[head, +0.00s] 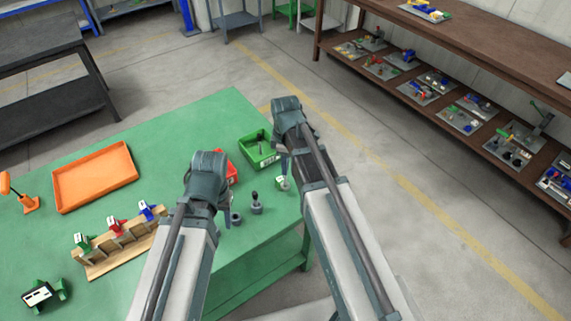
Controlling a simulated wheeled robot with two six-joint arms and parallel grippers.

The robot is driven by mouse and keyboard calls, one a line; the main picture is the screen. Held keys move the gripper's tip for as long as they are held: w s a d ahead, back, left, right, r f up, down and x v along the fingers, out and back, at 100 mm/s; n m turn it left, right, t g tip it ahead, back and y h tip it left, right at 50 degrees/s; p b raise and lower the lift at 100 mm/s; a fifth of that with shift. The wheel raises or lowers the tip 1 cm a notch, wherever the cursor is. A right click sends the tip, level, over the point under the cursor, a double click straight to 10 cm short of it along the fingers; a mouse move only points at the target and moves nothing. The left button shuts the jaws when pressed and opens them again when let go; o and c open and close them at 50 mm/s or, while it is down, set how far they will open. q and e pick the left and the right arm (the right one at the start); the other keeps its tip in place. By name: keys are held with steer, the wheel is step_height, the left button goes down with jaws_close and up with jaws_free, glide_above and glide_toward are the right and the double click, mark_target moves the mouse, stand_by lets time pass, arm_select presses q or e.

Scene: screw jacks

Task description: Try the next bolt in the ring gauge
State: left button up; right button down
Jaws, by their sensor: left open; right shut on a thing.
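My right gripper (279,150) is at the right edge of the green bin, above the table's right side. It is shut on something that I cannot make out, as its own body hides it. My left gripper (226,207) is open and low over the table, beside a small grey round part (237,218). A second grey round part (257,208) with a dark upright piece in it stands just to the right. I cannot tell which of these is the ring gauge. A dark bolt-like piece (261,148) lies in the green bin (266,161).
A red bin (232,170) is partly hidden behind my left gripper. A small white-and-green item (283,184) stands near the right table edge. A wooden rack (105,258) with coloured pieces, an orange tray (97,178) and a green-and-white device (42,296) occupy the left.

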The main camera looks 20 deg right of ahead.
steer(key=shift+f, duration=0.3)
steer(key=shift+f+b, duration=1.9)
steer(key=shift+b, duration=0.2)
steer(key=shift+r, duration=0.1)
steer(key=shift+r+p, duration=3.2)
steer(key=shift+p, duration=0.15)
steer(key=shift+d, duration=0.1)
